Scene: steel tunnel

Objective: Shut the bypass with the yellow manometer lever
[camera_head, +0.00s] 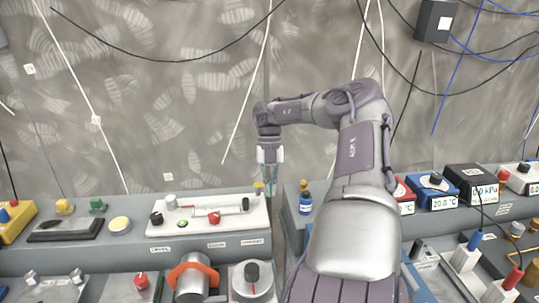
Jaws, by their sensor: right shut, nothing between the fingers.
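My right gripper (269,184) points down at the right end of a white panel (160,229), over the gap between two grey benches. Its fingers are shut with nothing between them. A small yellow piece (258,187) shows just left of the fingertips; it may be the yellow manometer lever, but it is too small to be sure. I cannot tell whether the fingers touch it. The white panel also carries a red knob (214,217), black knobs and a rod. I cannot make out a bypass. My left gripper is not in view.
An orange ring valve (193,278) is in front. My right arm hides part of the right bench. Cables hang on the wall.

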